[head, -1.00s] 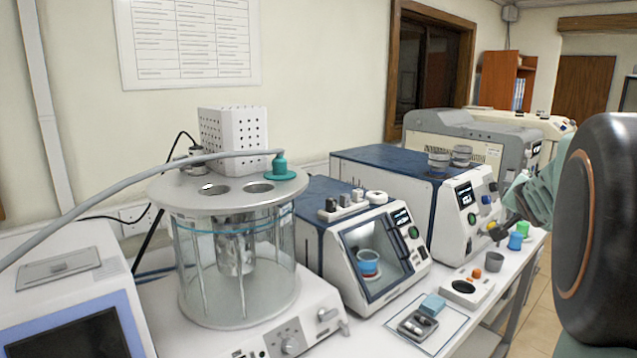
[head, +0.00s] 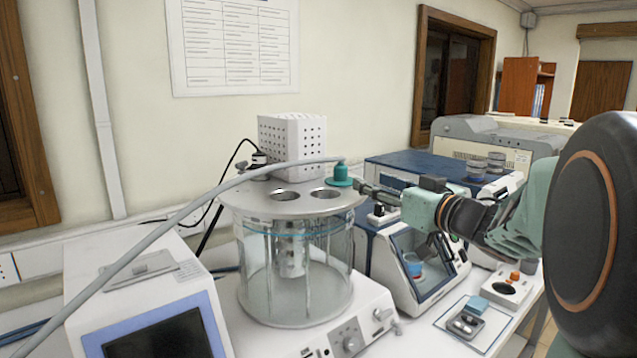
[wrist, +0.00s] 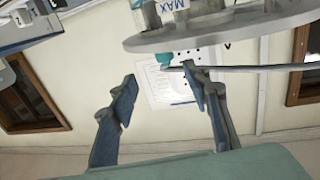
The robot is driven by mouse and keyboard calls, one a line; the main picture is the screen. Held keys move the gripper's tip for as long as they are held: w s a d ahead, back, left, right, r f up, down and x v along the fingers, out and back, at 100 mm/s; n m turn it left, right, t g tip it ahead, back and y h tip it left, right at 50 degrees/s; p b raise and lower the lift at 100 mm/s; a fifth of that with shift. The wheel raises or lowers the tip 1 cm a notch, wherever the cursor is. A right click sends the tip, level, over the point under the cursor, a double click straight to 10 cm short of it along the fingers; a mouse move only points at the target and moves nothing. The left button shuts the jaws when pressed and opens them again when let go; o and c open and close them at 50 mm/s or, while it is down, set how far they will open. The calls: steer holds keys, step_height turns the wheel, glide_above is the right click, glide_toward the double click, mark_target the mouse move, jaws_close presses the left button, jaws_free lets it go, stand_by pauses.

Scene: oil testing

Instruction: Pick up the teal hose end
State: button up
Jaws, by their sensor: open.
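The teal hose end (head: 341,174) stands upright on its teal base at the right rim of the round metal lid (head: 260,203). A grey hose (head: 190,212) runs from its top to the lower left. My gripper (head: 362,190) is just right of the hose end, level and pointing left at it, apparently without touching. In the wrist view, which looks upside down, the two fingers of my gripper (wrist: 160,95) are spread apart with nothing between them. The teal hose end (wrist: 163,59) shows small beyond them, partly hidden near the right finger.
The lid tops a glass bath (head: 300,265). A white perforated box (head: 291,146) stands behind on the lid. Blue-topped instruments (head: 395,168) stand below and behind my arm. A white device with a screen (head: 165,340) is at lower left.

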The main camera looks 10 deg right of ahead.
mark_target(345, 173)
steer(key=x, duration=0.5)
steer(key=shift+a, duration=0.4)
steer(key=shift+p+x, duration=0.55)
steer(key=shift+x, duration=2.2)
steer(key=shift+f, duration=0.15)
jaws_close()
